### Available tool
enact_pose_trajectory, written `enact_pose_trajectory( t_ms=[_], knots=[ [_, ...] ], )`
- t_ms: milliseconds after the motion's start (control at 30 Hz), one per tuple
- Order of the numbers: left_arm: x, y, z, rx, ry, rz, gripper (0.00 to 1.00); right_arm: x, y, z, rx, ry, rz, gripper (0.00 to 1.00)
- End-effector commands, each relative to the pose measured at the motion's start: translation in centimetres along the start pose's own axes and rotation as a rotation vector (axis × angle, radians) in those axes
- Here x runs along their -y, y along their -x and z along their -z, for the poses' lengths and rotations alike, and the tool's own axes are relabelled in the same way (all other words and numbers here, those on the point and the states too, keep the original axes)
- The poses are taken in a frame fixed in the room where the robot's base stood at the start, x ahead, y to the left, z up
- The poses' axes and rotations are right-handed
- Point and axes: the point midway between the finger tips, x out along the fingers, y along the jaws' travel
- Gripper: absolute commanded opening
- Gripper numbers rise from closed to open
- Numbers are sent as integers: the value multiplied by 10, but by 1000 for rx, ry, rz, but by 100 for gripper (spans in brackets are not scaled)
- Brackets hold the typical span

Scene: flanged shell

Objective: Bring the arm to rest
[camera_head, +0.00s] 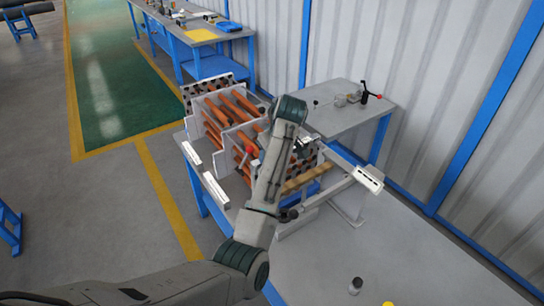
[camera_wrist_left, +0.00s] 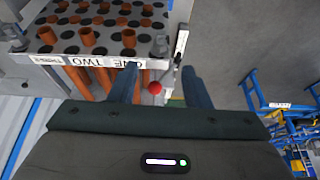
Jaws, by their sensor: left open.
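My left arm reaches in from the bottom left of the head view and bends up over the flanged shell, a set of pale perforated plates (camera_head: 212,118) with orange tubes (camera_head: 238,104) through them. The arm's links hide part of the shell, and the gripper is mostly hidden there. In the left wrist view my left gripper (camera_wrist_left: 160,70) is open, its two blue-grey fingers apart with nothing held between them. A perforated plate (camera_wrist_left: 110,42) with orange tube ends (camera_wrist_left: 87,37) and upside-down lettering lies beyond the fingertips. My right gripper is not in view.
A red ball knob (camera_head: 249,150) is by the shell; it also shows between the fingers in the wrist view (camera_wrist_left: 155,88). A grey table (camera_head: 400,255) with a small cylinder (camera_head: 355,285) is at front right. A corrugated wall (camera_head: 430,80) bounds the right.

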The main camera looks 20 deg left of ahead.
Motion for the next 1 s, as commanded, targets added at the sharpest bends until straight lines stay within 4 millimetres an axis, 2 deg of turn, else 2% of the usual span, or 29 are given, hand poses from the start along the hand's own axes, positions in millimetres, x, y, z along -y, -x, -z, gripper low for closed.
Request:
enact_pose_trajectory(
  t_ms=[100,233,367,467,600,700,833,1000],
  knots=[
    [0,0,0,0,0,0,44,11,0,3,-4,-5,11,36],
    [1,-1,-1,1,-1,0,44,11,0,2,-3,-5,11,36],
    [15,-19,-10,10,-23,-4,44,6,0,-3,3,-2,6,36],
    [42,-47,-28,24,-67,-12,44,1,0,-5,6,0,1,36],
    [94,-88,-62,37,-160,-36,44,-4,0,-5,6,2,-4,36],
    [134,-109,-87,40,-233,-55,44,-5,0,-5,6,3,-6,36],
    [186,-126,-121,38,-337,-80,44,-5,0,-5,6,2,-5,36],
    [254,-130,-165,32,-487,-116,44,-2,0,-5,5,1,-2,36]
  ],
)
